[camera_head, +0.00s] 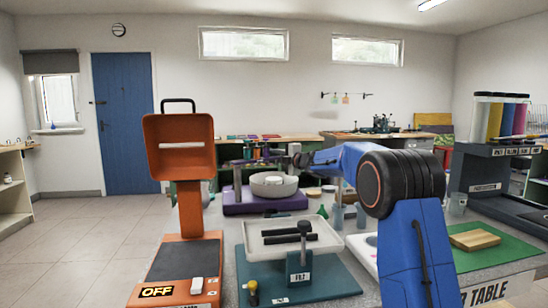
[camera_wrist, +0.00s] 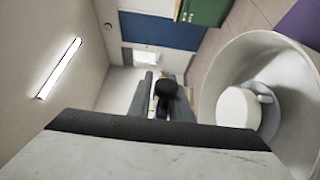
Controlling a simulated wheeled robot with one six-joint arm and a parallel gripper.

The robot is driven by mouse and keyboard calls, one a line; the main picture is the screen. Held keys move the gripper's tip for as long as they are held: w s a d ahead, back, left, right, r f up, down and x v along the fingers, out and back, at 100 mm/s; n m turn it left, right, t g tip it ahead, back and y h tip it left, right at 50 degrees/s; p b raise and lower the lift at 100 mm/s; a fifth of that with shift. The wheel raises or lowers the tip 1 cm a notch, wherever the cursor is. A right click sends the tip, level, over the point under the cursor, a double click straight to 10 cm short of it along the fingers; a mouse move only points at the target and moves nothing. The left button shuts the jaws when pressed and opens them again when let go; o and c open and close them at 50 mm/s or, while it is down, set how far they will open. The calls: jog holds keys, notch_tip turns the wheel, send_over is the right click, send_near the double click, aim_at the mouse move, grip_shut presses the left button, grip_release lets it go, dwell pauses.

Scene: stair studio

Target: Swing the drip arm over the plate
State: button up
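A pale grey round bowl (camera_head: 273,184) sits on a purple base (camera_head: 234,206) at the back of the table. I take it to be the pan around the plate; its inside is hidden in the head view. In the wrist view the bowl (camera_wrist: 222,75) is at the right, with a white round piece (camera_wrist: 239,108) inside. A thin dark bar on a post (camera_head: 238,175) stands at the bowl's left, perhaps the drip arm. My gripper (camera_head: 300,160) is above the bowl's right rim; its fingers are too small to read. A black knob (camera_wrist: 166,89) shows mid wrist view; whether my fingers touch it is unclear.
An orange machine (camera_head: 178,145) with an OFF sign stands at left front. A white tray (camera_head: 290,239) on a teal base is in front of the bowl. A green mat (camera_head: 497,252) and a rack of coloured tubes (camera_head: 499,115) are at right. Small bottles stand near the bowl's right.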

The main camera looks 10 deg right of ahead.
jog(key=shift+a+f, duration=0.5)
jog(key=shift+a, duration=0.1)
jog(key=shift+c, duration=0.2)
jog(key=shift+o, duration=0.3)
jog(key=shift+d, duration=0.35)
jog(key=shift+s+d+r, duration=0.15)
jog(key=shift+d, duration=0.45)
jog(key=shift+s+d+r, duration=0.1)
jog(key=shift+s+d, duration=0.05)
jog(key=shift+d, duration=0.4)
jog(key=s+d, duration=0.2)
jog(key=d, duration=0.6)
jog(key=s+d, duration=0.3)
jog(key=d, duration=0.6)
jog(key=shift+d, duration=0.2)
jog(key=shift+f, duration=0.1)
jog(key=shift+s, duration=0.15)
